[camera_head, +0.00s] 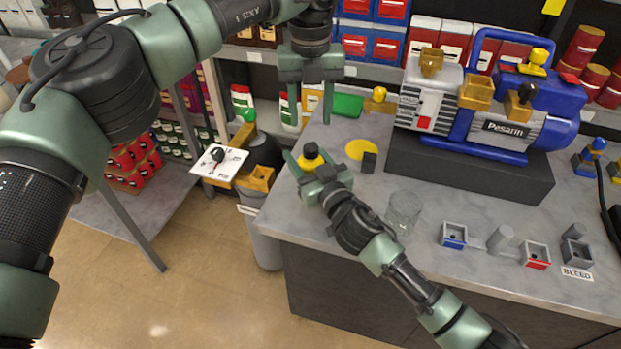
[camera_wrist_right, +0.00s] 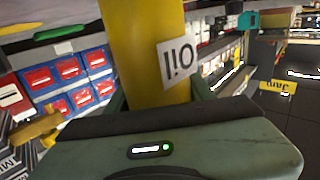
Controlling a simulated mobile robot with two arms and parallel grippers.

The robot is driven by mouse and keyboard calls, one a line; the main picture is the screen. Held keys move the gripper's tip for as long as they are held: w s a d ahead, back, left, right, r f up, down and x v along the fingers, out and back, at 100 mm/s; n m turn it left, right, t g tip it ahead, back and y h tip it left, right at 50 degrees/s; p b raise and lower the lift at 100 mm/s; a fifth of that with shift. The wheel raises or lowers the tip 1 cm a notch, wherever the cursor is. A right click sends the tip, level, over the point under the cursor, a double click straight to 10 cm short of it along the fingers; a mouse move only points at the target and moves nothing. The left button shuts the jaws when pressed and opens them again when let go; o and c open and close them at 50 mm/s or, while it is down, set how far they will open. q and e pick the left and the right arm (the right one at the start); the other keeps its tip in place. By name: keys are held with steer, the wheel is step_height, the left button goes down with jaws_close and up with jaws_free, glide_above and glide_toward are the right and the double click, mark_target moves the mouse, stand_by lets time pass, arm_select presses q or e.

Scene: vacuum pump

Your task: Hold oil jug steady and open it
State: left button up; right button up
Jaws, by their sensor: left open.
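The yellow oil jug (camera_head: 309,164) stands upright near the table's left corner, its black cap (camera_head: 310,150) on top. In the right wrist view the yellow jug body (camera_wrist_right: 145,40) carries an "Oil" label (camera_wrist_right: 178,60). My right gripper (camera_head: 306,166) has its fingers on both sides of the jug and appears shut on it. In the right wrist view the right gripper (camera_wrist_right: 160,98) hides the near part of the jug. My left gripper (camera_head: 313,116) is open and empty, fingers pointing down, above and apart from the cap.
A blue vacuum pump (camera_head: 510,130) stands on a dark base at the back right. A yellow disc (camera_head: 362,149), a dark block (camera_head: 369,163) and a clear glass (camera_head: 404,212) are right of the jug. A grey bin (camera_head: 265,240) stands left of the table.

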mark_target(311, 147)
jaws_close()
arm_select(q)
steer(key=m, duration=0.9)
steer(key=shift+m, duration=0.3)
steer(key=m, duration=0.4)
steer(key=shift+m, duration=0.4)
steer(key=m, duration=0.4)
steer(key=shift+m, duration=0.4)
steer(key=m, duration=1.1)
steer(key=shift+m, duration=0.3)
steer(key=m, duration=0.9)
steer(key=shift+f+m, duration=0.4)
steer(key=shift+f, duration=0.15)
step_height(311, 147, down, 7)
steer(key=shift+r, duration=0.1)
